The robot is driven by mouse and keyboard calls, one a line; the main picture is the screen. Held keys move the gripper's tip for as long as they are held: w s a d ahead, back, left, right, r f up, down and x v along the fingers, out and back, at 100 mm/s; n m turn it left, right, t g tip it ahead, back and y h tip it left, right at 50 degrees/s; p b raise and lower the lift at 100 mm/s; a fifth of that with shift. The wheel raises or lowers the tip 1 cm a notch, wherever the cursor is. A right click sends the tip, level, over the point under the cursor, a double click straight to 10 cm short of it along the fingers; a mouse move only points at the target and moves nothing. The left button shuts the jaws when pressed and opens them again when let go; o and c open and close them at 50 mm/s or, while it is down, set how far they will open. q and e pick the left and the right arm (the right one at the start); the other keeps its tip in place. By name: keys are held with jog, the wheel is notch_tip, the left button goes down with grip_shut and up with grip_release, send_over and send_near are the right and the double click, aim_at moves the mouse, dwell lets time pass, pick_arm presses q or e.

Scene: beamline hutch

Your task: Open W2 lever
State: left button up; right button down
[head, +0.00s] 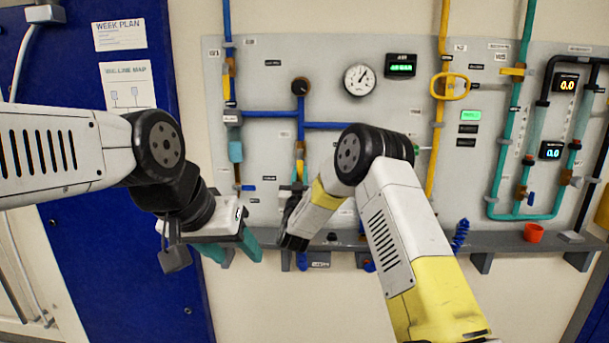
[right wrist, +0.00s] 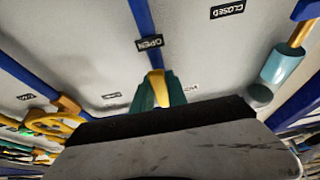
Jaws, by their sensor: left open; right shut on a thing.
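My right gripper (right wrist: 157,92) is shut on a yellow lever (right wrist: 156,78), with a teal finger on either side of it in the right wrist view. The lever lies in line with a blue pipe, its tip near the OPEN label (right wrist: 149,43). The CLOSED label (right wrist: 228,9) is off to the upper right there. I cannot read a W2 tag. In the head view, my right forearm and wrist hide most of this grip. My left gripper (head: 238,250) is open and empty, left of the right arm and in front of the panel's lower edge.
The grey panel (head: 400,120) carries pipes, a round gauge (head: 359,80) and a yellow handle (head: 450,87). A blue door (head: 80,70) stands at the left.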

dwell(0.3)
jog(key=c, duration=1.3)
grip_release()
jog(key=v, duration=0.7)
jog(key=shift+s+a+f, duration=0.1)
jog(key=shift+s+f, duration=0.15)
jog(key=shift+s, duration=0.1)
